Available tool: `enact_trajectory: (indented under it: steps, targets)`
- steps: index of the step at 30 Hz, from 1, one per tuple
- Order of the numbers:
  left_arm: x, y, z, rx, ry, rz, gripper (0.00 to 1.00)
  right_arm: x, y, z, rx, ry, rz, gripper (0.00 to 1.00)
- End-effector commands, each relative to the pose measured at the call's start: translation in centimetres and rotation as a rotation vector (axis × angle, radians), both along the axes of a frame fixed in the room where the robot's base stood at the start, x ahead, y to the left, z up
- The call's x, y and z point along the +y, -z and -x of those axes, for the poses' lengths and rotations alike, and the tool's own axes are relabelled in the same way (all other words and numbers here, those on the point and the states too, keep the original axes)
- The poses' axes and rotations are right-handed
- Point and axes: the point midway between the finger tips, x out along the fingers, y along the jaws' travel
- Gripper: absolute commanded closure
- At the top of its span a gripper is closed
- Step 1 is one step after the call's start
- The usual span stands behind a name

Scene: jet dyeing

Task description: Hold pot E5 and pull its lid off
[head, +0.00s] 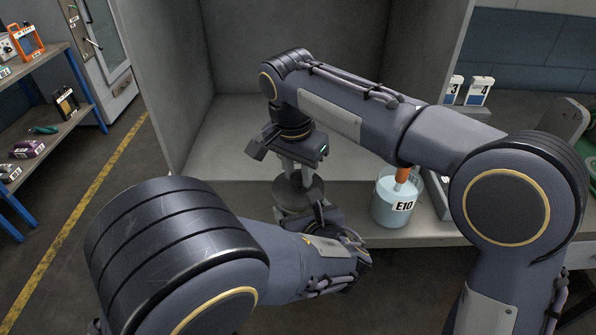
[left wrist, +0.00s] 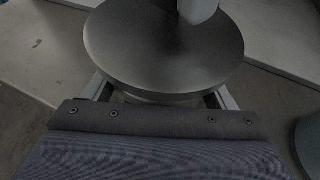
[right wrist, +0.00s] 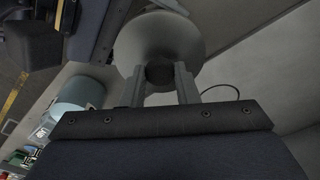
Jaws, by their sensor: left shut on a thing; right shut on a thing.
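Pot E5 (head: 290,213) is a grey metal pot standing at the front of the bench bay, with its label out of sight. Its wide round lid (head: 312,190) is dark grey and also fills the upper left wrist view (left wrist: 160,50). My right gripper (head: 296,170) comes from above and is shut on the lid's knob, which shows between its fingers in the right wrist view (right wrist: 160,75). My left gripper (left wrist: 160,98) is shut on the pot body just below the lid; its grip is mostly hidden. I cannot tell whether the lid is seated or slightly raised.
A glass beaker labelled E10 (head: 395,207) with pale blue liquid and an orange-handled tool stands just right of the pot. The bay's wall (head: 165,90) rises at left. Bench surface (head: 225,150) is clear left of the pot. Shelves (head: 50,130) stand far left.

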Motion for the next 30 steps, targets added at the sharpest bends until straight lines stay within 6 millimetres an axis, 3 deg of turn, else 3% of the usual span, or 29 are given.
enact_trajectory:
  steps: [9, 17, 18, 22, 30]
  targets:
    - [0.0, 0.0, 0.0, -0.001, -0.001, -0.001, 0.62, 0.1, -3.5, 0.0, -0.002, 0.0, -0.002, 1.0]
    - [0.0, 0.0, 0.0, -0.001, -0.001, -0.001, 0.62, 0.0, -3.7, 0.0, -0.001, 0.0, -0.001, 1.0]
    - [0.0, 0.0, 0.0, -0.001, -0.001, -0.001, 0.16, 0.0, -3.7, 0.0, -0.001, 0.0, -0.001, 1.0]
    - [0.0, 0.0, 0.0, -0.001, -0.001, -0.001, 0.0, 0.0, -3.7, 0.0, -0.001, 0.0, -0.001, 1.0]
    - [-0.1, -0.1, 0.2, -0.001, 0.001, 0.0, 0.0, 0.0, -3.7, 0.0, -0.001, 0.0, -0.001, 1.0]
